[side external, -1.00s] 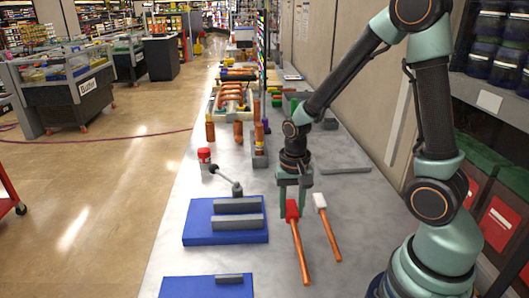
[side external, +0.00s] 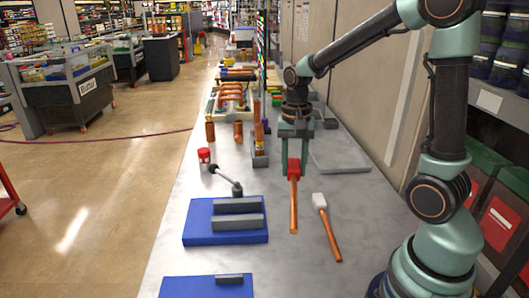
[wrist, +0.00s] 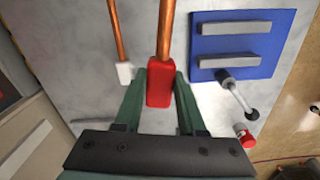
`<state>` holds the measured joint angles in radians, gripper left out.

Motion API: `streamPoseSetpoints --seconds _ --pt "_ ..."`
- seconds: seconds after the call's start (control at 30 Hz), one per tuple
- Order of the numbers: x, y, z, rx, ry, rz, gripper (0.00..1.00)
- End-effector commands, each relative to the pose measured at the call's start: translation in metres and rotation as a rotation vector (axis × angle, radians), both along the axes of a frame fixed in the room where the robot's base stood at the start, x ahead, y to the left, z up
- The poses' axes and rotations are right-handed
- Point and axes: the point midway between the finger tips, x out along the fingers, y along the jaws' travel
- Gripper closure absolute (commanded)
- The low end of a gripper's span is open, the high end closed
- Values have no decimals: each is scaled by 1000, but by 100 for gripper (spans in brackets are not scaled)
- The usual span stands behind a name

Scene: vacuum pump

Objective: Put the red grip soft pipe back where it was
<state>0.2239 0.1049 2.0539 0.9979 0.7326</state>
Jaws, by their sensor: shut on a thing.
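The red grip soft pipe has a red block grip (side external: 294,168) and an orange-brown pipe (side external: 294,205) that extends from it toward the near side of the table. My gripper (side external: 294,155) is shut on the red grip, with one finger on each side. In the wrist view the red grip (wrist: 160,86) sits between my gripper's green fingers (wrist: 160,92), and its pipe runs up out of the frame. I cannot tell exactly how high the pipe is above the table.
A white grip pipe (side external: 320,202) lies on the table to the right. A blue plate (side external: 204,230) with grey bars and a lever (side external: 226,178) is to the left, near a small red-and-white container (side external: 204,156). Orange pipes (side external: 232,95) and other parts fill the back. A grey plate (side external: 340,152) lies right.

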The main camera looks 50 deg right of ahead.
Motion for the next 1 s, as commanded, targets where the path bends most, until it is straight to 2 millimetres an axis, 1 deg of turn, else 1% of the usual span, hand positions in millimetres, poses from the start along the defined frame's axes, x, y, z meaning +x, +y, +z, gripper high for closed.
streamPoseSetpoints --seconds 0.03,0.2,0.3,0.4,0.67,1.0 --pt "3 -10 -13 2 9 -40 100" --pt "11 -36 -48 3 16 -148 100" --pt "13 -46 -61 3 17 -189 100" --pt "14 -51 -70 3 17 -214 100" --pt "14 -53 -86 3 18 -223 100" --pt "14 -53 -121 3 18 -221 100"
